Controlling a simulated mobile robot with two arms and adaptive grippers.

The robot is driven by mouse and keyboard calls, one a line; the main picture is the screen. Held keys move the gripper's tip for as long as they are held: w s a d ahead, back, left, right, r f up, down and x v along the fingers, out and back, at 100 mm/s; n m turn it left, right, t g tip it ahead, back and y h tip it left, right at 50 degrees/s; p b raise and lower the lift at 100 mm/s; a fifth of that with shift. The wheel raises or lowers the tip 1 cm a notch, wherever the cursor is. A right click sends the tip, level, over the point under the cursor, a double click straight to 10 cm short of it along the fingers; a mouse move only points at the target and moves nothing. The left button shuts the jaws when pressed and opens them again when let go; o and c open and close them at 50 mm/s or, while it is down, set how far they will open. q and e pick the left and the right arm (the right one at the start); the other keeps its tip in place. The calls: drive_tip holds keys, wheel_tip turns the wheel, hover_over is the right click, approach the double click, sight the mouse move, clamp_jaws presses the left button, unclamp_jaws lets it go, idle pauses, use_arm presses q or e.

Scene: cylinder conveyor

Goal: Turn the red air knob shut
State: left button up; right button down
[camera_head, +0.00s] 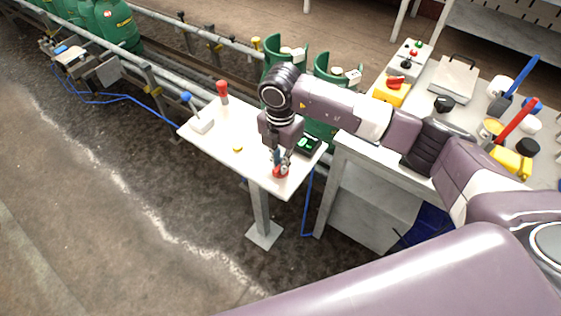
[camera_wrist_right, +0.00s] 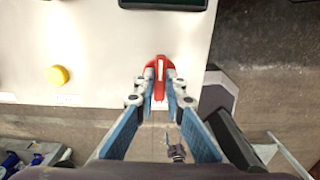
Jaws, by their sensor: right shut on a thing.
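The red air knob (camera_wrist_right: 159,66) sits near the edge of the small pale table (camera_head: 214,143). In the head view the knob (camera_head: 281,173) shows low at the table's front right corner, partly hidden by my gripper. My right gripper (camera_wrist_right: 160,88) points down at the knob, its fingers on either side of the knob's bar, shut on it. In the head view my right gripper (camera_head: 280,164) hangs from the arm that comes in from the right. My left gripper is in neither view.
A yellow button (camera_wrist_right: 57,75), a red-topped post (camera_head: 222,90), a white block (camera_head: 202,125) and a dark device with a green display (camera_head: 308,144) are on the small table. A workbench with tools stands right. Green cylinders (camera_head: 116,25) stand along the conveyor.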

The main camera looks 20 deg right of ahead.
drive_tip(key=c, duration=2)
unclamp_jaws()
drive_tip(key=shift+r, duration=0.1)
wheel_tip(320, 180, up, 12)
drive_tip(key=shift+f, duration=0.1)
